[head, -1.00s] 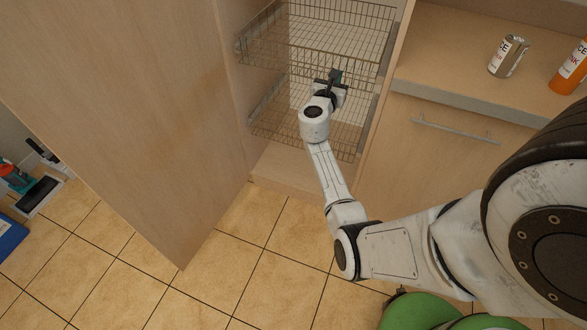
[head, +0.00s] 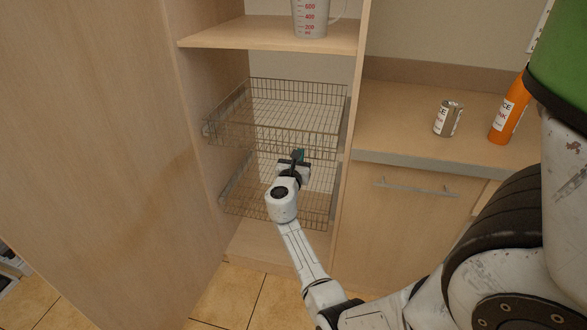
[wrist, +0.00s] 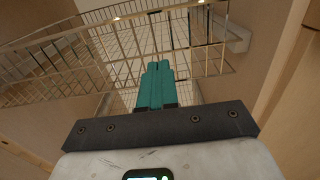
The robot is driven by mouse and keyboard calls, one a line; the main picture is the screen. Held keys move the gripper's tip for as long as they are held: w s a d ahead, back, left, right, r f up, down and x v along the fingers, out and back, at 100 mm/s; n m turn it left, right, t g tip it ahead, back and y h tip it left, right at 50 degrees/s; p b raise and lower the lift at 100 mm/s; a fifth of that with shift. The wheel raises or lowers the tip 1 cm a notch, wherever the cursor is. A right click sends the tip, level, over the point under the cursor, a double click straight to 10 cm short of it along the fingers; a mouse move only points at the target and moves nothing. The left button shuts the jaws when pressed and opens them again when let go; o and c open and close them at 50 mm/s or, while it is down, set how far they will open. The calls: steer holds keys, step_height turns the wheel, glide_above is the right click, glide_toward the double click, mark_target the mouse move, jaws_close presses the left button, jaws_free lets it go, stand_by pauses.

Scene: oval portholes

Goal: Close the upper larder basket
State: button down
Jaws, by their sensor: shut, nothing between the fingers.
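The upper larder basket (head: 270,138) is a wire basket in the tall open cupboard, below a wooden shelf. It sticks out a little toward me, its front left corner past the cupboard's side edge. My gripper (head: 298,155) is in front of the cupboard, at the height between the upper basket and the lower wire basket (head: 240,212). In the wrist view its teal fingers (wrist: 155,82) are together and empty, pointing at the upper basket's wire front (wrist: 125,48). I cannot tell whether they touch the wires.
The open cupboard door (head: 100,150) stands at the left. A measuring jug (head: 312,18) is on the shelf (head: 270,36) above. At the right, a counter (head: 400,125) holds a can (head: 447,119) and an orange bottle (head: 508,112); a drawer handle (head: 415,187) juts out below.

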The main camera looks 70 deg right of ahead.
steer(key=a, duration=1.1)
steer(key=shift+s+p, duration=0.15)
steer(key=shift+p, duration=0.3)
steer(key=s+a+f+m+y+p, duration=0.1)
steer(key=s+a+f+m+y, duration=0.2)
steer(key=a, duration=0.9)
steer(key=s+a+f+m+y+p, duration=0.1)
steer(key=s+a+f+m+y, duration=0.2)
steer(key=a+m+y, duration=0.6)
steer(key=s+a+f+m+y+p, duration=0.1)
steer(key=s+a+f+m+y, duration=0.2)
steer(key=a, duration=1.2)
steer(key=m+y, duration=0.2)
steer(key=m, duration=0.1)
steer(key=shift+s+a+f+m+y+p, duration=0.15)
steer(key=shift+s+a+m+y+p, duration=0.15)
steer(key=shift+s+y+p, duration=0.1)
steer(key=shift+d, duration=0.1)
